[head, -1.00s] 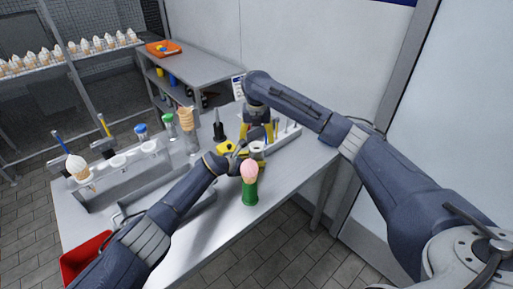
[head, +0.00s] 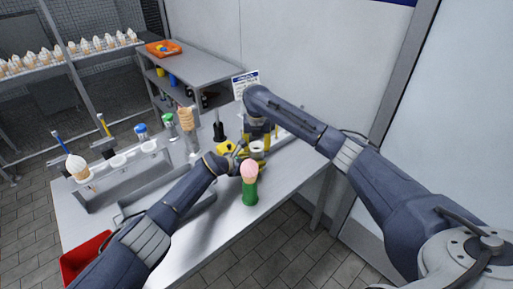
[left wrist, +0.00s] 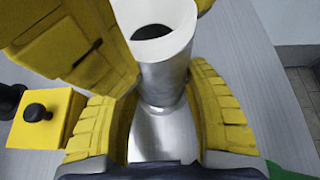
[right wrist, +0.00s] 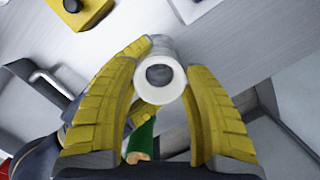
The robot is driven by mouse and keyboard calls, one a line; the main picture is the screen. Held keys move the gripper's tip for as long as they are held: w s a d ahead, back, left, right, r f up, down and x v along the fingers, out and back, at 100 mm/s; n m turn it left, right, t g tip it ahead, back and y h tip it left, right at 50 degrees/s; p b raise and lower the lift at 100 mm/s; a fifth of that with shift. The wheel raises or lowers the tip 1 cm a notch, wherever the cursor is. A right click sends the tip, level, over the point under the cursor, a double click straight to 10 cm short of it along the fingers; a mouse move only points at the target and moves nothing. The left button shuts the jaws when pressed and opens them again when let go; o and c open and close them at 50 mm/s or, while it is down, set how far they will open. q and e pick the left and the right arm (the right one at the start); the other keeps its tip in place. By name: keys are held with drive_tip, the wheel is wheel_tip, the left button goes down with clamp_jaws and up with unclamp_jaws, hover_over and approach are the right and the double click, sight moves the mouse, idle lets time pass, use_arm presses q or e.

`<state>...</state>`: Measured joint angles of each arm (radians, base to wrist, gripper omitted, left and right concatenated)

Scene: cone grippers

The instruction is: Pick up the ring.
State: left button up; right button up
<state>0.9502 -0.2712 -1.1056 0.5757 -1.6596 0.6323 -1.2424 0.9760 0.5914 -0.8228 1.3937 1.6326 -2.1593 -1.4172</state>
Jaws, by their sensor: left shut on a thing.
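The white ring (right wrist: 160,88) with a dark centre forms the top end of an upright silvery cylinder (left wrist: 160,80). In the head view the ring (head: 257,147) shows small between my two grippers. My left gripper (left wrist: 165,105) has its yellow fingers on both sides of the cylinder and is shut on it. My right gripper (right wrist: 163,60) comes from above. Its two fingers stand apart on either side of the ring, and it looks open; whether they touch the ring I cannot tell. Its yellow fingers also show at the upper left of the left wrist view.
A pink ice-cream cone in a green holder (head: 250,191) stands close in front of my left gripper. A yellow box with a black knob (left wrist: 48,118) is beside it. A red bin (head: 84,258) is front left.

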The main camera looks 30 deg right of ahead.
drive_tip(key=shift+c, duration=1.2)
drive_tip(key=shift+r, duration=0.1)
drive_tip(key=shift+r, duration=0.3)
drive_tip(key=shift+c, duration=0.4)
wheel_tip(320, 180, up, 8)
drive_tip(key=shift+f, duration=0.2)
clamp_jaws()
drive_tip(key=shift+r, duration=0.8)
drive_tip(key=o, duration=1.1)
unclamp_jaws()
drive_tip(key=shift+r, duration=0.15)
